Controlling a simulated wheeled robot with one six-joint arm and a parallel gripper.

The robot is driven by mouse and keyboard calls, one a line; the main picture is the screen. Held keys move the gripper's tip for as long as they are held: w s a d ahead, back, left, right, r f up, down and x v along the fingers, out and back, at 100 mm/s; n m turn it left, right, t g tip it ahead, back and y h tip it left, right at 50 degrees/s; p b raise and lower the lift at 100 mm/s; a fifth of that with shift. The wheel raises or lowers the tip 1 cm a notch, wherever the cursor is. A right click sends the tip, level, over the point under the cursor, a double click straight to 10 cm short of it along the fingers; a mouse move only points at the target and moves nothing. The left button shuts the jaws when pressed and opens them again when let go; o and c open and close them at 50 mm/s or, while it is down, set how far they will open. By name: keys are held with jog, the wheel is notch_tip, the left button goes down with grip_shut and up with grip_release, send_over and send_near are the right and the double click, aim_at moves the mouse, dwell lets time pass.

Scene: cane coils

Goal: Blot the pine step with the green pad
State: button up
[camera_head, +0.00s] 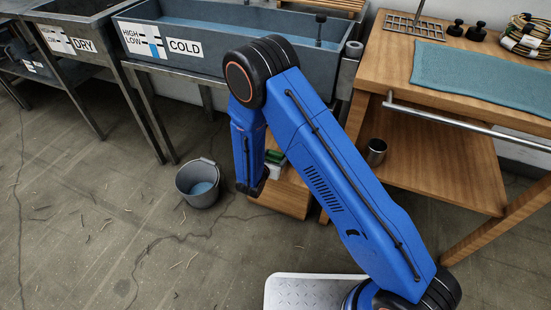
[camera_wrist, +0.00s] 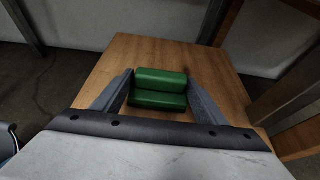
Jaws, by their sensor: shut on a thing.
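The green pad (camera_wrist: 160,78) is between the two fingers of my gripper (camera_wrist: 162,88), which is shut on it, in the wrist view. The pad shows as two green padded bands, one behind the other. The pine step (camera_wrist: 145,48) is the flat brown wooden top beneath it and around it. Whether the pad touches the wood or is just above it I cannot tell. In the head view, a bit of green (camera_head: 274,157) shows beside my blue arm over the pine step (camera_head: 287,193). My arm hides much of the step and the fingers there.
A grey bucket (camera_head: 204,198) with blue water stands on the floor left of the step. A metal cup (camera_head: 376,152) stands on the lower shelf of the wooden bench (camera_head: 440,165) at right. Metal troughs (camera_head: 190,57) line the back. The floor at front left is mostly clear.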

jog(key=shift+r, duration=3.1)
